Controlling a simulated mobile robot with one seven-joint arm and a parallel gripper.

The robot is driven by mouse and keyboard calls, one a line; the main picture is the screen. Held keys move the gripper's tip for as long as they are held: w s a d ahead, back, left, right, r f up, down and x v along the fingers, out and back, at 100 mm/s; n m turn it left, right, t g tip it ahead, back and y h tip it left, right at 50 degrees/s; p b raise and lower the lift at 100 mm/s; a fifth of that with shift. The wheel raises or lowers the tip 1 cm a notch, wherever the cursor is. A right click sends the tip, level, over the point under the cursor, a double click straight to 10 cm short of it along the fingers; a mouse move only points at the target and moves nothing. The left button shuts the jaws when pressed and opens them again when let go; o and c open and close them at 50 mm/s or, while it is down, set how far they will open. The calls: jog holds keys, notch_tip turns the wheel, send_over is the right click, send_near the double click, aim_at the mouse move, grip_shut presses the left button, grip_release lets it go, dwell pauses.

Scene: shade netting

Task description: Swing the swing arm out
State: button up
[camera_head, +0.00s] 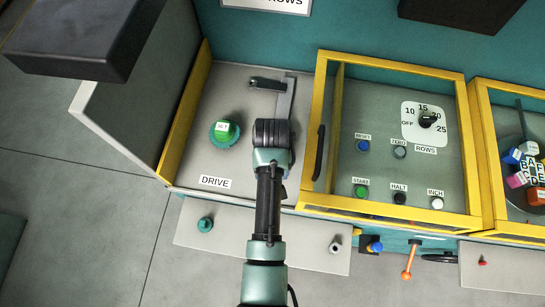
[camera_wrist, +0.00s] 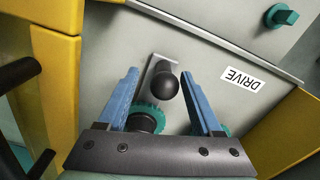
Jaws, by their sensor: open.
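The swing arm appears to be the grey bar (camera_head: 285,102) running forward under my gripper in the head view. In the wrist view a grey plate end carries a round black knob (camera_wrist: 166,87). My gripper (camera_head: 272,130) is open above it. In the wrist view the knob shows between the two blue fingers of my gripper (camera_wrist: 160,73), with space on both sides; contact cannot be told. A teal gear (camera_wrist: 150,112) shows behind the knob, partly hidden. The middle of the bar is hidden by my gripper.
A yellow-framed glazed case (camera_head: 320,120) with a dark handle (camera_head: 320,152) is close on the right. A yellow-edged side wall (camera_head: 185,120) bounds the left. The panel around the DRIVE label (camera_head: 215,182) is clear.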

notch_tip(320, 180, up, 10)
jog(key=shift+d+r+b, duration=0.1)
jog(key=shift+r+b, duration=0.05)
jog(key=shift+b, duration=0.2)
dwell(0.4)
jog(key=w+r+m+t+b, duration=0.1)
jog(key=w+r+t+b, duration=0.1)
jog(key=w+r+t, duration=0.8)
jog(key=w+r+t+b, duration=0.25)
jog(key=w+r, duration=0.45)
jog(key=r, duration=0.7)
jog(key=s+d+r+m+t+b, duration=0.15)
jog(key=r+t, duration=0.25)
jog(key=r, duration=0.5)
jog(key=s+r+n+t, duration=0.1)
jog(key=s+r+t, duration=0.25)
jog(key=r, duration=0.55)
jog(key=s+r+t+b, duration=0.1)
jog(key=s+r+t, duration=0.6)
jog(key=s+r, duration=0.3)
notch_tip(320, 180, up, 3)
jog(key=shift+s+d+f+m, duration=0.1)
jog(key=shift+s+d+m, duration=0.2)
jog(key=shift+d+m, duration=0.05)
jog(key=shift+s, duration=0.1)
jog(key=shift+c, duration=1.4)
